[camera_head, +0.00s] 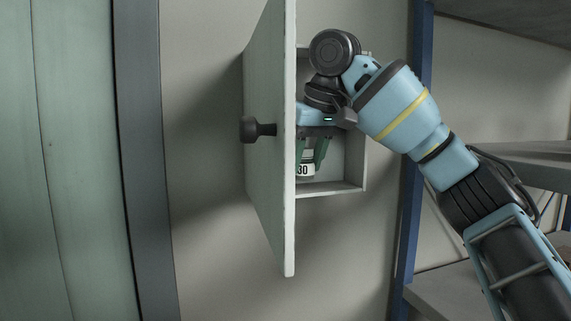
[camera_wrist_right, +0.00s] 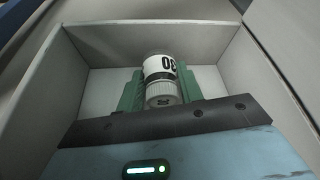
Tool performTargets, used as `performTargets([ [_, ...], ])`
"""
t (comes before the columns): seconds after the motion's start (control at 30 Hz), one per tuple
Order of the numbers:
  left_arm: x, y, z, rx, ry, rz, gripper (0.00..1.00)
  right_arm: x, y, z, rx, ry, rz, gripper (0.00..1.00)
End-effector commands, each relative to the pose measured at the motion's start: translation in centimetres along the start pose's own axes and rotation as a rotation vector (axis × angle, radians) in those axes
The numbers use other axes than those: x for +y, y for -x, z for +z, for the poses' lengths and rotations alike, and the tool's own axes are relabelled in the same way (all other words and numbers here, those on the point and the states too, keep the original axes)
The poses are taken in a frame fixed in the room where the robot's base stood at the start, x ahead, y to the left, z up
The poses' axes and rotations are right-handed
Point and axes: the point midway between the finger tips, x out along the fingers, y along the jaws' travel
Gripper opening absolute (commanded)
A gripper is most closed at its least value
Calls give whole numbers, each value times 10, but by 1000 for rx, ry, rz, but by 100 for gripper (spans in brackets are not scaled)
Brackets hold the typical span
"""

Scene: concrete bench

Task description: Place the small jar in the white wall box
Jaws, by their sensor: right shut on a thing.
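The small jar (camera_head: 305,169) has a white label with black digits and is upright inside the white wall box (camera_head: 356,165), close to its floor. In the right wrist view the jar (camera_wrist_right: 160,68) shows its ribbed cap toward the camera, with the box walls (camera_wrist_right: 228,52) around it. My right gripper (camera_head: 309,155) reaches into the box from above, its green fingers on either side of the jar and shut on it. I cannot tell whether the jar touches the floor. The box door (camera_head: 268,170) stands open and hides the box's left part. My left gripper is not in view.
The open door with its dark knob (camera_head: 250,129) juts out left of my right gripper. A blue post (camera_head: 409,200) and grey shelves (camera_head: 535,155) stand to the right. A grey-framed green panel (camera_head: 65,160) is at the far left.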

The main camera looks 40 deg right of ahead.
Motion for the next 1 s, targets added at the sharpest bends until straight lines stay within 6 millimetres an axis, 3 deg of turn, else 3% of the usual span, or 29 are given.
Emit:
performTargets([
  [0.17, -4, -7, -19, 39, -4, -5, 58, 11, -10, 12, -3, -12, 2, 13],
  [0.53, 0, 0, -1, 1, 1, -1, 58, 11, -12, 13, -1, -10, 2, 13],
  [0.57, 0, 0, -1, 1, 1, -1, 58, 11, -12, 13, -2, -10, 2, 38],
  [0.7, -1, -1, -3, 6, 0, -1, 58, 11, -12, 13, -1, -10, 2, 56],
  [1.0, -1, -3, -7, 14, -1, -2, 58, 11, -11, 13, 0, -10, 2, 58],
])
